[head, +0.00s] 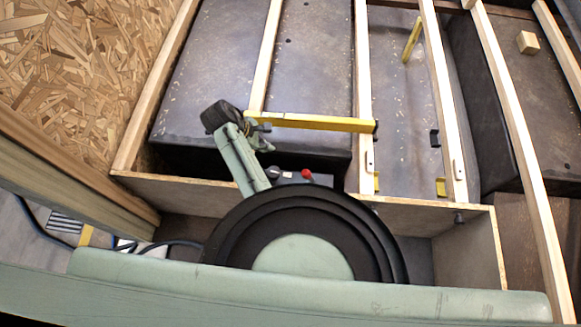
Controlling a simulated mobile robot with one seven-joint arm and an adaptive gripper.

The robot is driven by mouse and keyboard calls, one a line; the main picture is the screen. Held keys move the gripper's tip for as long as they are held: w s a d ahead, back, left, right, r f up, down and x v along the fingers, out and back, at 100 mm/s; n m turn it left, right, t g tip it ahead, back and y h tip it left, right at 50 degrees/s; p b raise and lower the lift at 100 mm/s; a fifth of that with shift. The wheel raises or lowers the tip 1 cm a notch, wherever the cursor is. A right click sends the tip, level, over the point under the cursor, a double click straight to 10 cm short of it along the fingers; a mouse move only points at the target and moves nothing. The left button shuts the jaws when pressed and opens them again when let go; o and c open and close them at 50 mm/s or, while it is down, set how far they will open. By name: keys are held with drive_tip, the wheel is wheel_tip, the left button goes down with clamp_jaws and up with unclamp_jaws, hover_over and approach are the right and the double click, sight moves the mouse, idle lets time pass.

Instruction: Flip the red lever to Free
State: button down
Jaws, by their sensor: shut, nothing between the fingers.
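The red lever (306,174) shows as a small red knob on a dark box, just beyond a large black disc. Its lower part and any Free marking cannot be made out. My gripper (266,146) is small and dark at the end of my green arm, left of the red lever and a little farther back. It is shut, holds nothing and appears apart from the lever.
A yellow bar (310,122) lies across the pale wooden slats just beyond my gripper. A chipboard wall (75,60) stands at left. A wooden block (528,42) lies at far right.

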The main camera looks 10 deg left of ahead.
sight(309, 177)
drive_tip(key=s+d, duration=0.1)
drive_tip(key=s+d+f+g+h, duration=0.1)
drive_tip(key=s+d+f+g, duration=0.1)
drive_tip(key=shift+s+d+f, duration=0.1)
drive_tip(key=shift+s+d, duration=0.3)
drive_tip(key=shift+f, duration=0.1)
drive_tip(key=x, duration=1)
drive_tip(key=shift+p, duration=0.35)
